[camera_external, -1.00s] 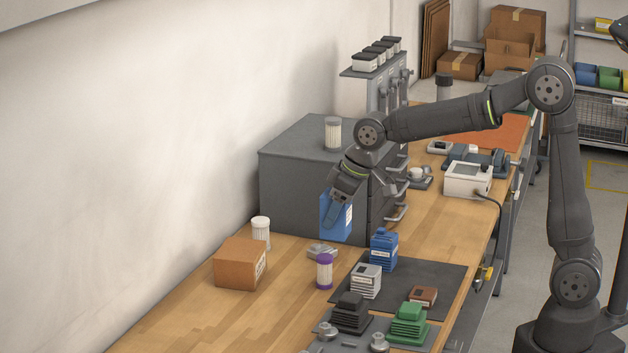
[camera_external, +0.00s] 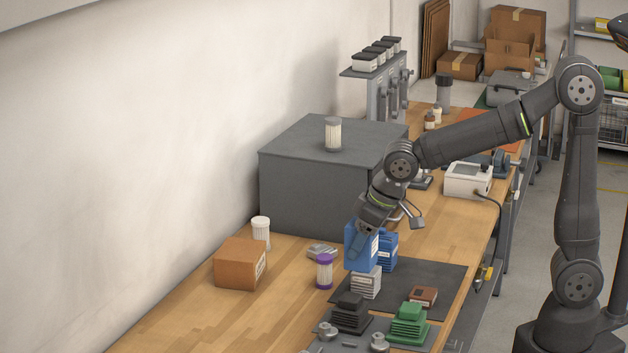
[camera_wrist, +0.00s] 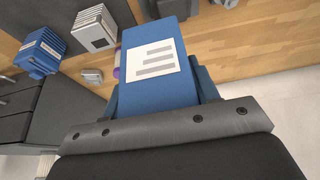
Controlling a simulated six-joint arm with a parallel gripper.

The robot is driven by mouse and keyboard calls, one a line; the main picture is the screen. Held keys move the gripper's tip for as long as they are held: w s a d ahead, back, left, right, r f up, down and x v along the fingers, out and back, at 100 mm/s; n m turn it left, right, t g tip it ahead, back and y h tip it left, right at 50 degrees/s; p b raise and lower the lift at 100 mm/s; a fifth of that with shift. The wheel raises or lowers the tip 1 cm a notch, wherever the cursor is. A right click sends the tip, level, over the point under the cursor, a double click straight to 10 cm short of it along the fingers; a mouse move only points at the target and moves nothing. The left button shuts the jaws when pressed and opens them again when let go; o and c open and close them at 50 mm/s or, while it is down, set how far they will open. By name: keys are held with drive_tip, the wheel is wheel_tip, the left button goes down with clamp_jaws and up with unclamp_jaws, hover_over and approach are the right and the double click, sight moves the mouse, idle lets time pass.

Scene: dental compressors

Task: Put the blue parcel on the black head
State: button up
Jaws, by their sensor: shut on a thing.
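My gripper (camera_external: 368,232) is shut on the blue parcel (camera_external: 357,252), a blue box with a white label. It also fills the middle of the wrist view (camera_wrist: 150,75). In the external view the parcel appears just above and behind the grey head (camera_external: 366,285), in front of the blue head (camera_external: 386,246); whether it touches either cannot be told. The black head (camera_external: 350,313), a stepped finned block, stands nearer the camera, below the parcel in the picture, with nothing on top. The wrist view shows the blue head (camera_wrist: 40,50) and the grey head (camera_wrist: 94,28) at upper left.
The green head (camera_external: 408,323) stands right of the black head, with a small brown box (camera_external: 423,296) behind it. A purple-capped filter (camera_external: 324,271) and a cardboard box (camera_external: 240,264) stand left. A grey cabinet (camera_external: 310,190) rises behind. Metal fittings (camera_external: 378,342) lie in front.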

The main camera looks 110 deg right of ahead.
drive_tip(key=shift+w+a+f, duration=0.25)
drive_tip(key=shift+w+f, duration=0.25)
drive_tip(key=shift+f, duration=0.5)
drive_tip(key=shift+w+a+f, duration=0.2)
drive_tip(key=shift+w+f, duration=0.25)
drive_tip(key=shift+f, duration=0.5)
drive_tip(key=shift+w+a+f, duration=0.25)
drive_tip(key=shift+w+f, duration=0.25)
drive_tip(key=shift+f, duration=0.5)
drive_tip(key=o, duration=1.1)
drive_tip(key=shift+f, duration=0.15)
drive_tip(key=shift+c, duration=0.2)
drive_tip(key=v, duration=1.2)
drive_tip(key=shift+r, duration=0.2)
drive_tip(key=shift+f, duration=0.1)
drive_tip(key=x, duration=1.2)
drive_tip(key=shift+r, duration=1.45)
